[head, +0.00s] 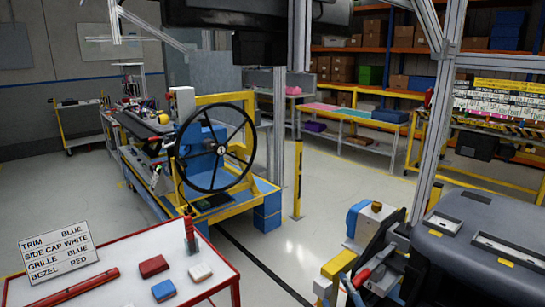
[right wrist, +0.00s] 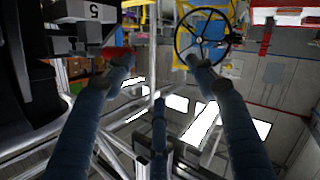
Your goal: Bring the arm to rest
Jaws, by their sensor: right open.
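My right gripper (right wrist: 160,78) shows in the right wrist view. Its blue-grey fingers are spread apart, with nothing between them. In the head view I cannot clearly pick it out from the cluttered parts at the lower right. The dark grey dashboard module (head: 475,245) fills the lower right of the head view. My left gripper is not in view.
A red-rimmed white table (head: 215,262) bears a label card (head: 58,248), a red block (head: 153,266), a blue block (head: 164,290) and a white block (head: 200,272). A black steering wheel (head: 220,150) stands on a blue and yellow bench behind. A yellow post (head: 298,180) stands on open floor.

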